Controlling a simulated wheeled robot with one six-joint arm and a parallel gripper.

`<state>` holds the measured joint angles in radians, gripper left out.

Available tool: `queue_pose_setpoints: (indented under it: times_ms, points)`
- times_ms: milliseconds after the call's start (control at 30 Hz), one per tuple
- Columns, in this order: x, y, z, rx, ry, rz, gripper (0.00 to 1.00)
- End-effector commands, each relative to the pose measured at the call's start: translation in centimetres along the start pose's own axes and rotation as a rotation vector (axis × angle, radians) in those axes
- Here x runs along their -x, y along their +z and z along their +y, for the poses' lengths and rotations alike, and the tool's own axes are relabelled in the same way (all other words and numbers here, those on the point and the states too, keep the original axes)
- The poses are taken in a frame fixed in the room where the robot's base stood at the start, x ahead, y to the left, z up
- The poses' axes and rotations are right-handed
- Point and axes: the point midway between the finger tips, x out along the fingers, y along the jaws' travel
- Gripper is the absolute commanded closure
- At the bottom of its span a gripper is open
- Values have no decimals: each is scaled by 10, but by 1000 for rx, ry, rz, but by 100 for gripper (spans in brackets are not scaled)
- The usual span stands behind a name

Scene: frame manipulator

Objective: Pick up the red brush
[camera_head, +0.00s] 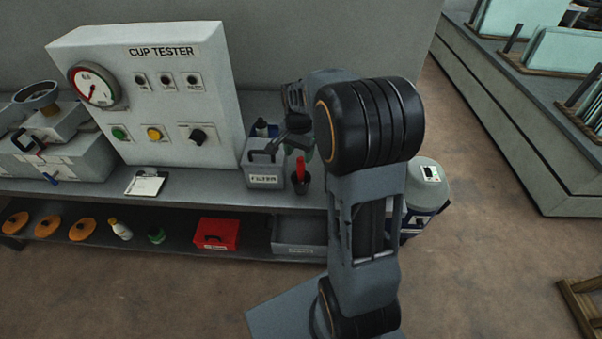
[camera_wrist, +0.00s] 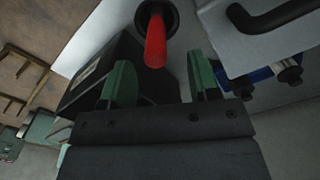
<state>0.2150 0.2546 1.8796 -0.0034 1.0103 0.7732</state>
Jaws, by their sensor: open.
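The red brush (camera_head: 300,168) stands handle up in a small dark cup (camera_head: 301,185) on the bench, right of the filter box. In the wrist view the red handle (camera_wrist: 156,40) points toward my gripper, with the round dark cup (camera_wrist: 170,14) behind it. My gripper (camera_wrist: 160,80) is open, its two green fingers on either side of the line of the handle. The handle's near end shows between and just beyond the fingertips, and I cannot tell whether it touches them. In the head view my arm hides most of the gripper.
A grey box labelled filter (camera_head: 264,178) with a handle stands just left of the cup. Blue bottles (camera_wrist: 262,76) are close to the right finger. The cup tester panel (camera_head: 150,95) rises at the left. A red box (camera_head: 216,234) sits on the lower shelf.

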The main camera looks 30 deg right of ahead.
Motion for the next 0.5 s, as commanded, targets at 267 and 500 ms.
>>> queue_pose_setpoints:
  times_ms: [267,500]
  points:
    - [-36,0,6,0,3,-3,44]
    - [-47,0,5,0,0,0,44]
